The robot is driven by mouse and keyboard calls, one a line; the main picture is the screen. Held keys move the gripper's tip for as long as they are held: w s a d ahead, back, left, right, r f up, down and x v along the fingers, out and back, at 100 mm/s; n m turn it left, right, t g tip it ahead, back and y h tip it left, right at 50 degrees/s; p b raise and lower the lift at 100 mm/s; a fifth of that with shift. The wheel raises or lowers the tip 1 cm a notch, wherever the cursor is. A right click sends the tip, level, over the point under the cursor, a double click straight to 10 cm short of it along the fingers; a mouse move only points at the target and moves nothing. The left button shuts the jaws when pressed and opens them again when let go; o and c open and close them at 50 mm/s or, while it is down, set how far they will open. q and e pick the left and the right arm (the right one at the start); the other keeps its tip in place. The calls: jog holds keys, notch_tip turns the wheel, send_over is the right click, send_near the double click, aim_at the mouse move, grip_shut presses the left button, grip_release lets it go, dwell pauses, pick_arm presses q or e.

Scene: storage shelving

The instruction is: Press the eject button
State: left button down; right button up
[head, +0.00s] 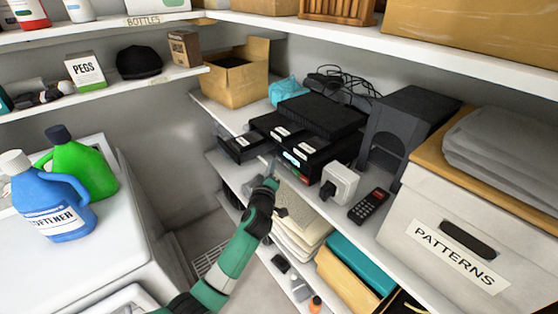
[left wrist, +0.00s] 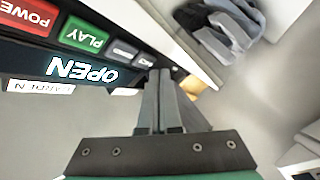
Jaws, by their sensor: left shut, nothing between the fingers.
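A black media player (head: 318,160) stands on the middle shelf, its front facing my left arm. Its lit display (left wrist: 82,70) reads OPEN and looks upside down in the left wrist view. A red POWER button (left wrist: 28,14), a green PLAY button (left wrist: 84,34) and small grey buttons (left wrist: 123,50) line the front. No eject label is readable. My left gripper (left wrist: 159,74) is shut and empty, its tips at the grey-button end of the row; it also shows in the head view (head: 268,163). The fingers hide part of the front; I cannot tell whether they touch it. My right gripper is out of view.
Black cases with white labels (head: 240,144) lie around the player. A white plug adapter (head: 340,182), a dark remote (head: 369,205) and a PATTERNS box (head: 455,245) stand to the right. Folders and papers (head: 300,230) fill the shelf below. Free air lies left of my arm.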

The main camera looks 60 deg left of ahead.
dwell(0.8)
pick_arm(q)
jog(key=shift+w+b, duration=0.45)
jog(key=shift+b, duration=0.35)
jog(key=shift+w+b, duration=0.35)
jog(key=shift+b, duration=0.25)
jog(key=shift+s, duration=0.1)
dwell(0.6)
jog(key=shift+s+p, duration=0.4)
jog(key=shift+s, duration=0.3)
